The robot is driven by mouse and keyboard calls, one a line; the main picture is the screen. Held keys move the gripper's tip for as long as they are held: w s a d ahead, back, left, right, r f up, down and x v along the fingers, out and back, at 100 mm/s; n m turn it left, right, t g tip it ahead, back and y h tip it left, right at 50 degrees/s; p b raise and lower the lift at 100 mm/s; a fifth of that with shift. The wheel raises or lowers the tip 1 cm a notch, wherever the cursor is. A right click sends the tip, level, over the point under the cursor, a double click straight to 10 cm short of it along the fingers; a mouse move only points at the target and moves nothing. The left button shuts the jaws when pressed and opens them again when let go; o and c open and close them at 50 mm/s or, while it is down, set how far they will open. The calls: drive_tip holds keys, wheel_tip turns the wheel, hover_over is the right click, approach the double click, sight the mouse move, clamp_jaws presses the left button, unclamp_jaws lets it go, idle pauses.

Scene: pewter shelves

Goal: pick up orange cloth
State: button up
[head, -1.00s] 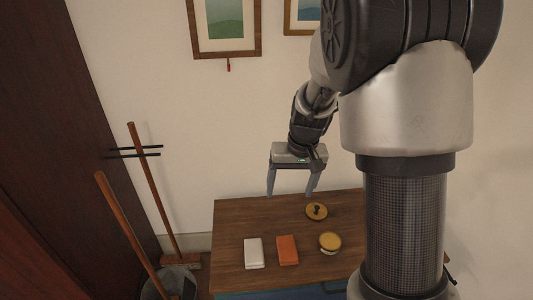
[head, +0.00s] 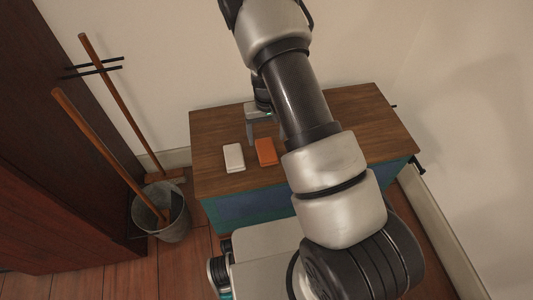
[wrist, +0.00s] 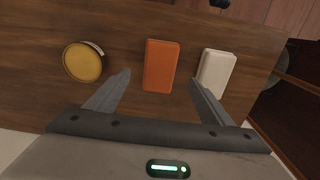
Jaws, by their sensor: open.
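The orange cloth (head: 266,151) is a folded rectangular block lying on the brown wooden tabletop, just right of a white folded cloth (head: 234,157). In the wrist view the orange cloth (wrist: 161,66) lies ahead of my gripper (wrist: 160,82), roughly between the lines of its two fingers. My gripper is open and empty, with the fingers spread wider than the orange cloth. In the head view my gripper (head: 258,138) is partly hidden behind my arm, and one finger shows near the cloths.
The white cloth (wrist: 216,72) lies close by the right finger in the wrist view. A round yellow-lidded container (wrist: 84,62) stands left of the left finger. The table (head: 370,108) has bare wood at right. A bucket (head: 163,217) and wooden poles stand left of it.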

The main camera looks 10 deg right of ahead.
sight(267, 149)
wheel_tip(267, 149, down, 7)
drive_tip(key=shift+w+r+b, duration=0.1)
drive_tip(key=shift+b, duration=1)
drive_tip(key=c, duration=1.1)
wheel_tip(267, 149, up, 10)
drive_tip(key=p, duration=0.3)
drive_tip(key=o, duration=0.4)
drive_tip(key=c, duration=0.3)
